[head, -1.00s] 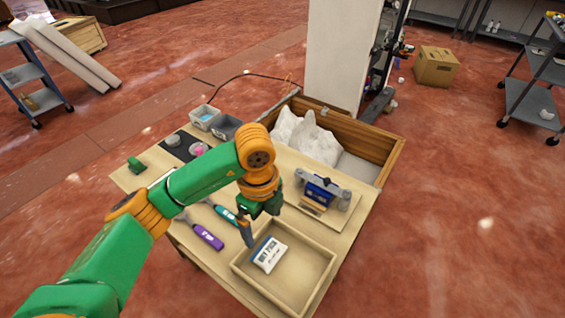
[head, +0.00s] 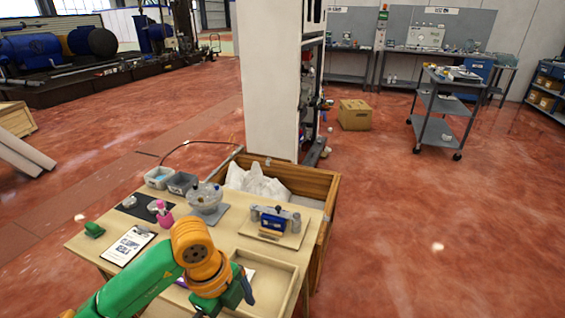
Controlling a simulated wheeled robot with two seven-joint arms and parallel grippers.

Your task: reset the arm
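My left arm comes in from the lower left, green with orange joints. Its gripper (head: 238,292) is at the bottom of the head view, over the left part of the shallow wooden tray (head: 283,281). The fingers are small and partly hidden by the wrist, so I cannot tell whether they are open or shut. A bit of something white (head: 249,273) shows in the tray beside the wrist; most of it is hidden. My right gripper is not in view.
A wooden crate (head: 322,184) with white bags adjoins behind.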

